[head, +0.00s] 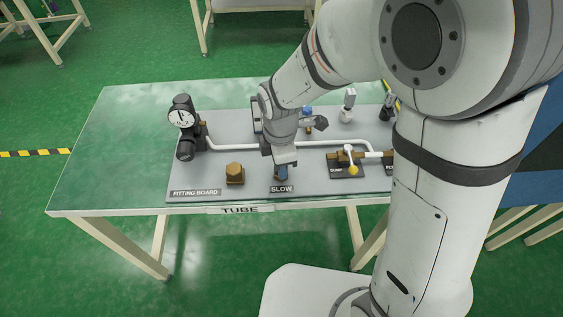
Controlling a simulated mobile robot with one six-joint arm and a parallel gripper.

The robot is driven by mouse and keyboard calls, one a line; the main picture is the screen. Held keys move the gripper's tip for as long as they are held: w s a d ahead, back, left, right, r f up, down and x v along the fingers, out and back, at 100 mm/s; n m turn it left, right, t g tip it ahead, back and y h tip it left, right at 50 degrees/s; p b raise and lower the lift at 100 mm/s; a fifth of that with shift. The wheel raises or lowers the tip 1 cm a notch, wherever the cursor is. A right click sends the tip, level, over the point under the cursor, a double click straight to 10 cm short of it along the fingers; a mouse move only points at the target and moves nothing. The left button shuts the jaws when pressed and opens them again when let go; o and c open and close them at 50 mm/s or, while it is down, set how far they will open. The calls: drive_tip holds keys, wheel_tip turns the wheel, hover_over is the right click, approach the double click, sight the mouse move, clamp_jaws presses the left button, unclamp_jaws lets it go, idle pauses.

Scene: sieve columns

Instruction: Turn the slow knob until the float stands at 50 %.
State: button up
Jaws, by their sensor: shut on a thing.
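My gripper (281,170) points down at the front of the fitting board, just behind the SLOW label (282,189). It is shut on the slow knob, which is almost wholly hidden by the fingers. An upright grey framed piece (256,114) stands partly behind my wrist; I cannot tell whether it holds the float. No float or percent scale can be read in this view.
The grey fitting board (212,176) lies on a green table (100,160). A round dial gauge (182,118) stands at its left. A brass hex fitting (235,173) is left of my gripper. A yellow-tipped valve (352,169) is to the right. My arm hides the board's right end.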

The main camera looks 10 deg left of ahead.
drive_tip(key=shift+n, duration=0.5)
drive_tip(key=shift+w, duration=0.1)
drive_tip(key=o, duration=1)
wheel_tip(320, 180, up, 8)
drive_tip(key=shift+f, duration=0.1)
drive_tip(key=s+d+r+m+t, duration=0.1)
drive_tip(key=s+d+r+m, duration=0.1)
drive_tip(key=d+m, duration=0.6)
drive_tip(key=s+d+r+m+p, duration=0.1)
drive_tip(key=s+d+r+m, duration=0.2)
drive_tip(key=d+m, duration=0.4)
drive_tip(key=s+d+r+m+t+p, duration=0.1)
drive_tip(key=s+d+r+m, duration=0.1)
drive_tip(key=d+m, duration=0.6)
drive_tip(key=shift+s+d+r+m+t, duration=0.15)
drive_tip(key=shift+r+m, duration=0.05)
drive_tip(key=shift+r, duration=0.15)
drive_tip(key=shift+s+d+r+m+t, duration=0.1)
drive_tip(key=shift+d+r+m+t, duration=0.1)
drive_tip(key=shift+r, duration=0.1)
